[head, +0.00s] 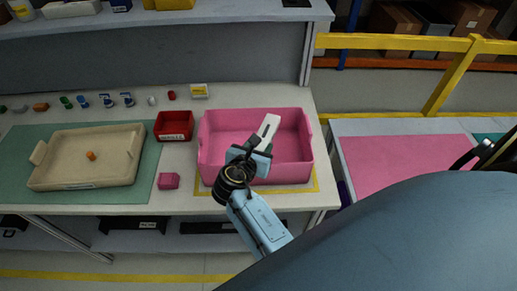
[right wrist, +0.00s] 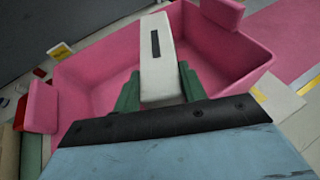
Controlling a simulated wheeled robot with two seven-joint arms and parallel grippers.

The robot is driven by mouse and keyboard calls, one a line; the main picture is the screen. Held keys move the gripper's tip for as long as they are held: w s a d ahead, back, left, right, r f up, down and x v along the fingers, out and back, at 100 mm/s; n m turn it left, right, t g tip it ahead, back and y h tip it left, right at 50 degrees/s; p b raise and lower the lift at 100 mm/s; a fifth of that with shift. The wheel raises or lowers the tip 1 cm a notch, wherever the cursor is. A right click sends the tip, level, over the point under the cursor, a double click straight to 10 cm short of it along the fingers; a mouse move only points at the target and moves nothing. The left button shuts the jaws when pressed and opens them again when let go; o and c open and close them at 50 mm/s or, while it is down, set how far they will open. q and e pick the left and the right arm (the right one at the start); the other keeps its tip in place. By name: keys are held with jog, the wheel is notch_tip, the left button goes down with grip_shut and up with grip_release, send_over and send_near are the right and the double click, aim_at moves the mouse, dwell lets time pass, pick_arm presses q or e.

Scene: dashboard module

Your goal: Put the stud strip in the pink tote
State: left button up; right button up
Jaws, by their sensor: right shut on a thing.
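My right gripper (head: 254,144) is shut on a white stud strip (head: 268,127) and holds it over the pink tote (head: 219,120). In the right wrist view the strip (right wrist: 160,62) is gripped between the green fingers (right wrist: 159,92) of that gripper. It points away from the gripper, with a dark slot on its face. The tote (right wrist: 88,72) lies around and below it, and its floor shows empty where it is visible. I cannot tell from these views how high the strip is above the floor. My left gripper is not in the head view.
A beige tray (head: 112,157) with a small orange piece stands on a green mat at left. A red bin (head: 174,125) and a small pink block (head: 168,181) are left of the tote. Several small parts line the back. A yellow rail (head: 440,43) is at right.

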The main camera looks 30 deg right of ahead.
jog(key=shift+f, duration=0.25)
jog(key=shift+f, duration=0.15)
jog(key=shift+f, duration=0.45)
jog(key=o, duration=1)
